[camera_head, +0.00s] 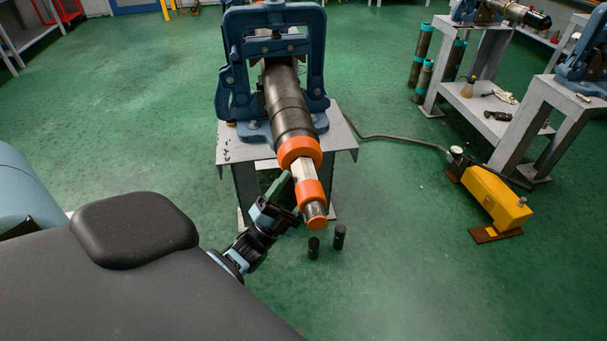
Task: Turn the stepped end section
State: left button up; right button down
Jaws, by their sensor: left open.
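A dark pipe (284,100) is held in a blue vise (232,80) on a grey stand (343,139). Its near end carries an orange ring (299,152), then the stepped end section (304,174) with a silver part, a second orange band, a threaded tip and an orange end face. My left gripper (287,198) is open at the left side of the end section. One finger shows as a greenish pad close to the silver part; I cannot tell whether it touches. My right gripper is not in view.
Two short dark cylinders (339,237) stand on the green floor below the pipe end. A yellow pump (496,199) with a hose sits at the right. More grey stands with vises (582,73) are at the back right. Floor at the front right is clear.

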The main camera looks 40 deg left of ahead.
aim_at(305, 177)
pick_arm(q)
jog(key=shift+p+x, duration=0.35)
jog(key=shift+x, duration=1.5)
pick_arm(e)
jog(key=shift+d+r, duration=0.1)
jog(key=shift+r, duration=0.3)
pick_arm(q)
jog(key=shift+c, duration=0.4)
